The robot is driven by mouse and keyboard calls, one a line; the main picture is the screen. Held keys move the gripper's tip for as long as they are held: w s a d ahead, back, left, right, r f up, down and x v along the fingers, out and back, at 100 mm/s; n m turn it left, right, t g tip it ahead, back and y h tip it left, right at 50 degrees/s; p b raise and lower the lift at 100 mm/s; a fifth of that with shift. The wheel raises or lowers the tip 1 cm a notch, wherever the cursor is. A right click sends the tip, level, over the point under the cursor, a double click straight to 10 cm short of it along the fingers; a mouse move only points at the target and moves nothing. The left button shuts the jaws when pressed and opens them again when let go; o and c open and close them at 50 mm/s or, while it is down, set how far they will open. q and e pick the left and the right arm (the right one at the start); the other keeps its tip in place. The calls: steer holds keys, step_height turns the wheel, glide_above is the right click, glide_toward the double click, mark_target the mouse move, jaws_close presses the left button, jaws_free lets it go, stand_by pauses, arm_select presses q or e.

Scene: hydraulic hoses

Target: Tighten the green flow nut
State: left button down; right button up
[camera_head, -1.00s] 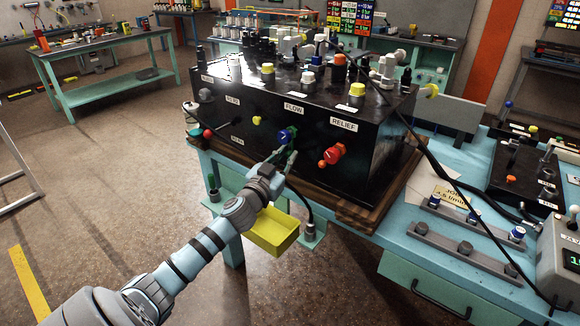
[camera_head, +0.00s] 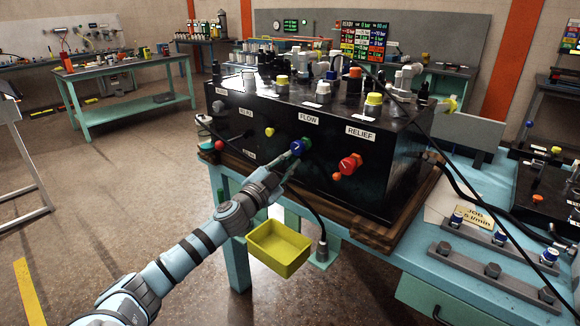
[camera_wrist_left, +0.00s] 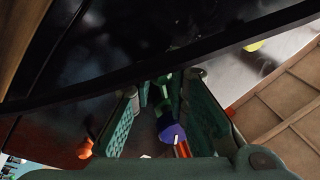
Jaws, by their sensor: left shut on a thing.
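The green flow nut (camera_head: 307,144) sits on the front of the black box, under the FLOW label (camera_head: 309,118), with a blue knob (camera_head: 297,147) in front of it. My left gripper (camera_head: 292,159) reaches up to it from the lower left and covers part of it. In the left wrist view the two green fingers stand on both sides of the green nut (camera_wrist_left: 162,92), shut on it near their tips. The blue knob (camera_wrist_left: 172,132) lies between the fingers, nearer the palm. My right gripper is not in view.
A red relief knob (camera_head: 350,163) with a small orange knob below it is close on the right. A yellow knob (camera_head: 269,132) is to the left. A yellow bin (camera_head: 279,248) and a cable hang below. Hoses run along the box's right side.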

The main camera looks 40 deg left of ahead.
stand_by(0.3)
arm_select(q)
steer(key=c, duration=1.5)
jaws_free()
steer(key=shift+c, duration=0.2)
steer(key=shift+s+f, duration=0.1)
steer(key=shift+s, duration=0.1)
steer(key=v, duration=0.7)
